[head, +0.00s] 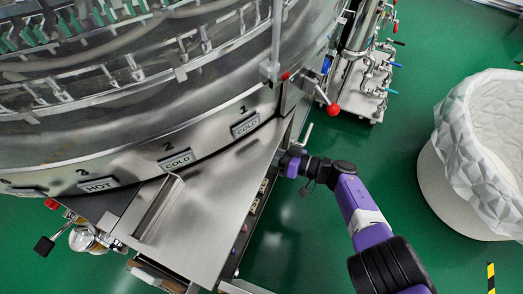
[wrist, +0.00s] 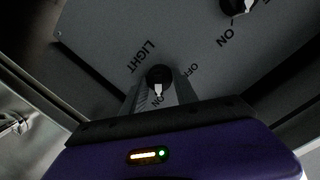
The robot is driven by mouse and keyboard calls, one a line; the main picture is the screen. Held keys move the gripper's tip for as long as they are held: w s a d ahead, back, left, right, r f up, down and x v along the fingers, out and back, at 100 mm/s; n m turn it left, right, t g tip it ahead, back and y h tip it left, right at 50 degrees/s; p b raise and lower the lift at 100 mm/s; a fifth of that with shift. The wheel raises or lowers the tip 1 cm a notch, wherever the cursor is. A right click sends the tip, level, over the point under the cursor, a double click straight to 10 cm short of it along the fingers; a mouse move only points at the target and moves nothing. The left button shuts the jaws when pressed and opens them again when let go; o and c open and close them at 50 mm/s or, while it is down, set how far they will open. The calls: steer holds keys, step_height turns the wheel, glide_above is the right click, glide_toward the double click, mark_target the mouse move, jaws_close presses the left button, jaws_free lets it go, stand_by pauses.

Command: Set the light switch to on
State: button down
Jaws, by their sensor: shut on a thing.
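The light switch (wrist: 158,74) is a black rotary knob with a white pointer, on a grey panel marked LIGHT, in the wrist view. OFF is printed to its right and ON just below it. The white pointer faces down, towards the ON mark. My gripper (wrist: 160,86) reaches up from the bottom of the wrist view, one finger on each side of the knob, and is shut on it. In the head view, my gripper (head: 287,161) is at the right side of the steel machine; the switch is hidden there.
A second black knob (wrist: 238,5) with its own ON mark sits at the top of the panel (wrist: 105,30). In the head view, a red-tipped lever (head: 333,109) sticks out above my gripper. A white lined bin (head: 450,180) stands at right on the open green floor.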

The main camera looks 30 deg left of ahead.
steer(key=shift+f, duration=0.1)
steer(key=c, duration=1)
jaws_free()
steer(key=shift+o, duration=0.2)
steer(key=d+r+p, duration=0.1)
steer(key=d+p, duration=0.1)
steer(key=d, duration=0.5)
steer(key=shift+w+d, duration=0.2)
steer(key=shift+d, duration=0.2)
